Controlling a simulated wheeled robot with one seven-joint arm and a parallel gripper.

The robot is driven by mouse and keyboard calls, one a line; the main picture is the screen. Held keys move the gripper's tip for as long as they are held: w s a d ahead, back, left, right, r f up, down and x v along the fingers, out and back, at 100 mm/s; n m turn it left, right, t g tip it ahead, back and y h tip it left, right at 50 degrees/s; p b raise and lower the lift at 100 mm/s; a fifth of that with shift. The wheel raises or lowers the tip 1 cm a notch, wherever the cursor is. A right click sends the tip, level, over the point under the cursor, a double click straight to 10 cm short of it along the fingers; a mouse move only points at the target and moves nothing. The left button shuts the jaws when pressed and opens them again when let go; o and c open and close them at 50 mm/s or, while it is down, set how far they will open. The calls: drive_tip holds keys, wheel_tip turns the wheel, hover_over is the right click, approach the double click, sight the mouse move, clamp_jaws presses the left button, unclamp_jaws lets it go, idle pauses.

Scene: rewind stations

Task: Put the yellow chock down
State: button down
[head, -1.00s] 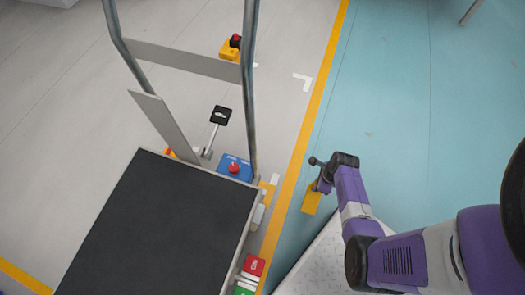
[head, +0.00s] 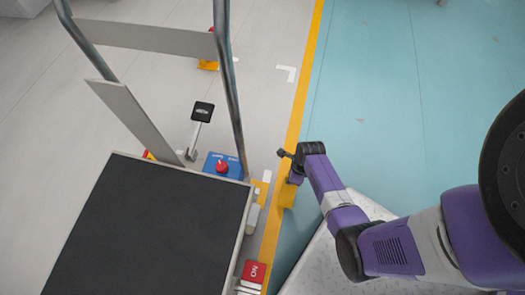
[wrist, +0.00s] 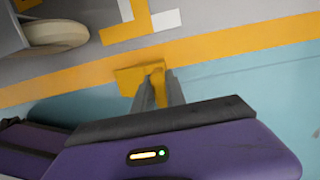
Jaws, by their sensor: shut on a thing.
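My gripper (head: 296,178) is shut on the yellow chock (head: 287,196), low over the yellow floor line beside the cart. In the wrist view the chock (wrist: 132,78) is a yellow block gripped between the two grey fingertips (wrist: 160,88). It overlaps the edge between the yellow line and the teal floor in that view. I cannot tell whether it touches the floor.
The cart with a black deck (head: 140,230) and tall handle stands at left; a pale wheel (wrist: 55,33) shows in the wrist view. A blue box with a red button (head: 222,167) and a pedal (head: 203,111) are behind it. Teal floor (head: 400,120) at right is clear.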

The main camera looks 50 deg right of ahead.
drive_tip(key=shift+w+a+f+b, duration=0.65)
drive_tip(key=shift+w+b, duration=0.4)
drive_tip(key=shift+w, duration=0.65)
drive_tip(key=shift+w+a+f+b, duration=0.5)
drive_tip(key=shift+w+a+b, duration=0.4)
drive_tip(key=shift+w, duration=0.85)
drive_tip(key=shift+w+a+f+b, duration=0.6)
drive_tip(key=shift+w+b, duration=0.55)
drive_tip(key=shift+w, duration=0.55)
drive_tip(key=shift+f, duration=0.1)
drive_tip(key=shift+f, duration=0.15)
drive_tip(key=c, duration=1.4)
unclamp_jaws()
drive_tip(key=shift+o, duration=0.2)
wheel_tip(320, 180, up, 12)
drive_tip(key=s+p, duration=0.1)
drive_tip(key=p, duration=0.6)
drive_tip(key=shift+s+d, duration=0.4)
